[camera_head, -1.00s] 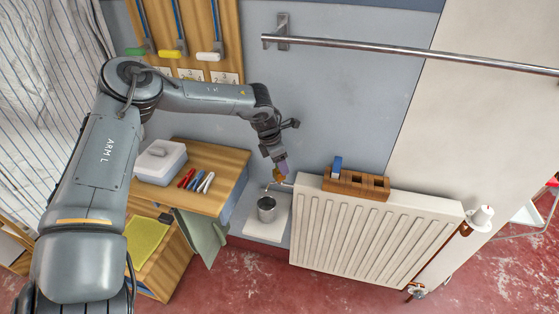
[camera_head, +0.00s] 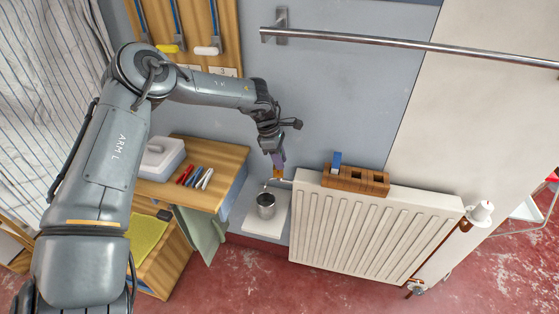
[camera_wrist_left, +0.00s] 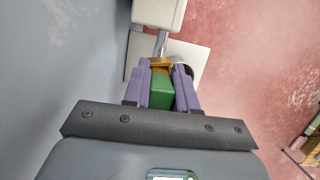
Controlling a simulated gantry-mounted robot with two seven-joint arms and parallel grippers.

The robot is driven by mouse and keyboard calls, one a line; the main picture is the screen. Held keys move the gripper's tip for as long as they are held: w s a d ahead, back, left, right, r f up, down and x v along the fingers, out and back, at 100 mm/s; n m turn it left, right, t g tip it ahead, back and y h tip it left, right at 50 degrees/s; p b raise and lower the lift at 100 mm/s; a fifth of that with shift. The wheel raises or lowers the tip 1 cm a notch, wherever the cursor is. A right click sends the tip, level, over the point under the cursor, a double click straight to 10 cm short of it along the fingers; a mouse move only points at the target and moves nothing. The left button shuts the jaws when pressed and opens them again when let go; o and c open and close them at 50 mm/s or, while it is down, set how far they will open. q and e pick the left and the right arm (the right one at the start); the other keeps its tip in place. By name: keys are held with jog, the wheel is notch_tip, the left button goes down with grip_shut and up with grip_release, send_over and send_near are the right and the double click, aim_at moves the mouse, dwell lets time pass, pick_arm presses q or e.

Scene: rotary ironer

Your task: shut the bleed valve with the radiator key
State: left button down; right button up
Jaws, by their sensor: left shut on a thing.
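My left gripper (camera_head: 278,163) hangs beside the radiator's upper left corner, pointing down. In the left wrist view its purple fingers (camera_wrist_left: 163,78) are shut on the radiator key, whose green body (camera_wrist_left: 161,89) sits between them. The key's brass end (camera_wrist_left: 160,62) points at the silver bleed valve (camera_wrist_left: 160,43) on the radiator's end. The two line up closely, but I cannot tell whether the key is seated on the valve. The brass end also shows in the head view (camera_head: 279,175). The white radiator (camera_head: 375,230) stands against the wall. My right gripper is out of view.
A metal cup (camera_head: 266,207) stands on a white board (camera_head: 262,227) below the valve. A wooden slotted block (camera_head: 357,180) with a blue item (camera_head: 336,161) sits on the radiator. A wooden bench (camera_head: 228,160) with pens and a white box is at left; a rail (camera_head: 400,46) runs above.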

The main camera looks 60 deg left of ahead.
pick_arm(q)
jog(key=shift+a+f+m, duration=0.15)
jog(key=shift+m, duration=0.85)
jog(key=c, duration=1.2)
grip_release()
jog(key=o, duration=0.4)
jog(key=shift+r, duration=0.2)
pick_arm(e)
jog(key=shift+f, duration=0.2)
